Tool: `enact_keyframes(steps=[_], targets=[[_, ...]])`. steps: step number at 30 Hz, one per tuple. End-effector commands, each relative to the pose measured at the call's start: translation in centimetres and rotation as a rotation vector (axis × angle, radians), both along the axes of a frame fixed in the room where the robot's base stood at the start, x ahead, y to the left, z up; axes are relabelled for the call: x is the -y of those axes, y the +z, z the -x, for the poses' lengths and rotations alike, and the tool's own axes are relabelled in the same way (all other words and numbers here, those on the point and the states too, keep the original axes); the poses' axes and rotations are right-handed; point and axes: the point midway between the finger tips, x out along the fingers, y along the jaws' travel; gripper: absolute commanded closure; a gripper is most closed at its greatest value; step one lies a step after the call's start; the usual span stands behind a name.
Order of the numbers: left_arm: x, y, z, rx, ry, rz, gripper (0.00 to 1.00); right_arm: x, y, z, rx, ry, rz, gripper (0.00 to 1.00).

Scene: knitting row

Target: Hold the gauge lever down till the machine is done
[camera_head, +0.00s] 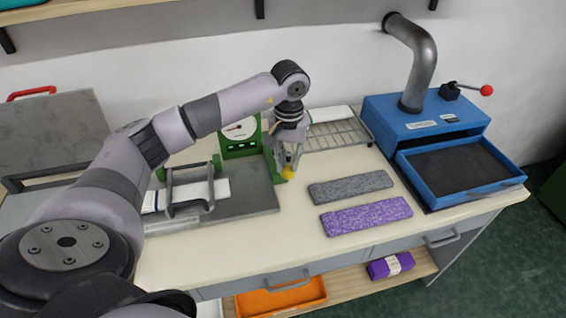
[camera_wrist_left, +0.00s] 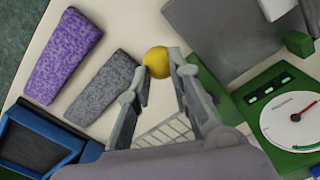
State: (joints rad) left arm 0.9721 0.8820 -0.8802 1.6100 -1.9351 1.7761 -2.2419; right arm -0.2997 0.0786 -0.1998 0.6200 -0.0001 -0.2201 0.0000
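The green gauge machine (camera_head: 240,138) stands at the back of the table with a round white dial. The wrist view shows its dial (camera_wrist_left: 292,122) with a red needle and small green lights on a dark panel (camera_wrist_left: 264,92). The yellow ball knob (camera_head: 289,173) of its lever is low, close above the tabletop. My left gripper (camera_head: 287,166) reaches down over it. In the left wrist view the knob (camera_wrist_left: 157,62) sits between my two fingertips, which appear to touch its sides. The lever's arm is mostly hidden. My right gripper is out of view.
A grey knitted strip (camera_head: 350,187) and a purple one (camera_head: 366,216) lie right of the knob. A blue machine (camera_head: 425,120) with an open drawer stands at the right. A wire rack (camera_head: 338,134) lies behind. A metal plate (camera_head: 245,197) lies left.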

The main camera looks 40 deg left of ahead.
Motion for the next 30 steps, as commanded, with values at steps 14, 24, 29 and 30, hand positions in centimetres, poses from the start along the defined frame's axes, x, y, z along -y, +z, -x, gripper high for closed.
enact_keyframes(steps=[14, 24, 29, 30], targets=[[-0.2, -1.5, 0.0, -0.001, 0.003, -0.005, 0.82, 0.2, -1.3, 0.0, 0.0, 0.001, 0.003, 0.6], [0.0, -2.8, 0.1, -0.001, 0.003, -0.005, 0.82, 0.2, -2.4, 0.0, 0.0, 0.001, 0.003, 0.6], [0.1, -3.5, 0.2, 0.0, 0.003, -0.004, 0.82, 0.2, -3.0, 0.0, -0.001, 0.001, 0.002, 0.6], [0.1, -3.6, 0.2, 0.0, 0.003, -0.004, 0.82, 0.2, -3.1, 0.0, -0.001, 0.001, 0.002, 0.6]])
